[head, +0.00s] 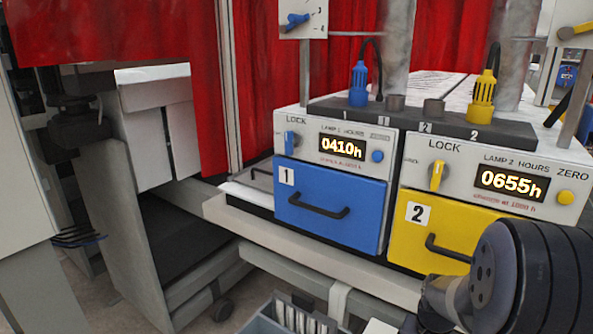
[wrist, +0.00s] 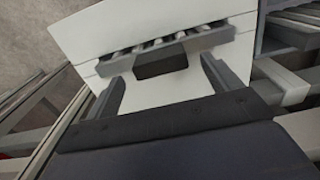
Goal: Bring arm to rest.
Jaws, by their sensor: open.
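My gripper (wrist: 162,72) shows in the wrist view with its two dark fingers spread apart. No object is clamped between them. Beyond the fingers is a pale panel (wrist: 100,35) with a grey slotted rack (wrist: 215,37) and a dark block (wrist: 160,62) on it. I cannot tell how far the fingertips are from these. In the head view, part of my dark arm is at the lower right, in front of the yellow drawer; my gripper's fingers do not show there.
Blue drawer 1 (head: 328,208) and yellow drawer 2 (head: 420,225) are both shut, under displays reading 0410h (head: 341,150) and 0655h (head: 511,184). A grey-blue bin (head: 262,325) stands low in front. A red curtain (head: 110,30) hangs behind. Grey rails crowd the wrist view's sides.

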